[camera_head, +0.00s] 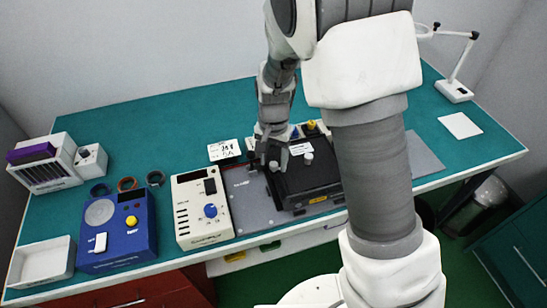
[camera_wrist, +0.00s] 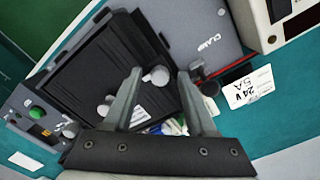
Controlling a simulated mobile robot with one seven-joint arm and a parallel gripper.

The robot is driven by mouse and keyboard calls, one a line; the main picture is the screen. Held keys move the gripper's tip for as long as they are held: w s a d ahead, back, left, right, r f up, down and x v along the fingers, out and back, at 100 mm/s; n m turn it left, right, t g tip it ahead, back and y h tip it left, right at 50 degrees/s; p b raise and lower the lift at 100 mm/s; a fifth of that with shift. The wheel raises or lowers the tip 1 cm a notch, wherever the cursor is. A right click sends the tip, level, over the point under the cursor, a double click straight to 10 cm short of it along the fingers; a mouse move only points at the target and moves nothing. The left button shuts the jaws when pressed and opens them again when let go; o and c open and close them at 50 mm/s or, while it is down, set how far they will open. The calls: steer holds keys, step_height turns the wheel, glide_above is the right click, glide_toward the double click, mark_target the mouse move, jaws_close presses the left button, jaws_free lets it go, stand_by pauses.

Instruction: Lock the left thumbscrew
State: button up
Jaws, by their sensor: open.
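The black module (camera_head: 310,178) lies in a grey fixture (camera_head: 249,203) and also shows in the wrist view (camera_wrist: 95,70). Its left thumbscrew, a pale grey round knob (camera_head: 274,166), sits at the module's upper left. In the wrist view the left thumbscrew (camera_wrist: 157,76) appears between my fingertips. A second knob (camera_head: 308,158) is farther right, and shows in the wrist view (camera_wrist: 103,109) by my other finger. My gripper (camera_head: 268,158) is open, pointing down over the left thumbscrew (camera_wrist: 160,77). I cannot tell whether the fingers touch it.
A white power unit (camera_head: 188,222) with a blue knob and a blue unit (camera_head: 112,250) stand left of the fixture. A "24V 5A" card (camera_head: 224,149) lies behind. The rear left tabletop is clear.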

mark_target(274, 163)
step_height(274, 163, up, 18)
steer(key=shift+f, duration=0.25)
stand_by(0.5)
